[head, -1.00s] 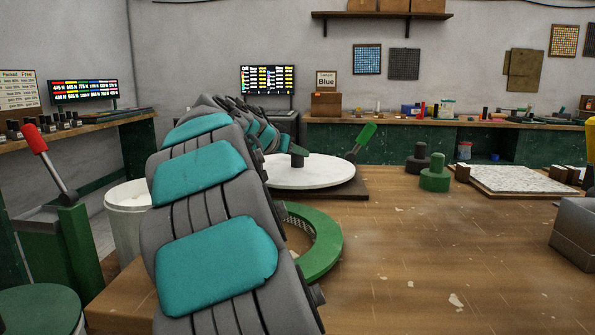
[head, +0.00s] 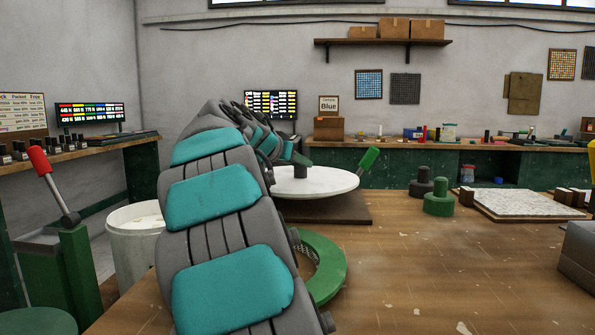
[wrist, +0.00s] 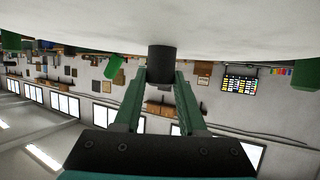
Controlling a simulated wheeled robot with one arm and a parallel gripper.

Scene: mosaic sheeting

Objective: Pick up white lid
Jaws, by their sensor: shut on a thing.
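The white lid (head: 325,183) is a round white disc with a dark upright knob (head: 298,170). It sits level a little above a dark square board (head: 335,212), with a narrow gap between them. My gripper (wrist: 161,76) is shut on the knob, one green finger on each side. In the wrist view the lid's white face (wrist: 240,28) fills the top of the picture and the knob (wrist: 161,58) stands between the fingertips. In the head view my arm hides the lid's left side and most of the gripper.
A green-handled lever (head: 369,160) rises close to the lid's right edge. A green ring (head: 325,275) lies in front, partly behind my arm. A white bucket (head: 135,240) and a red-handled lever (head: 50,180) stand left.

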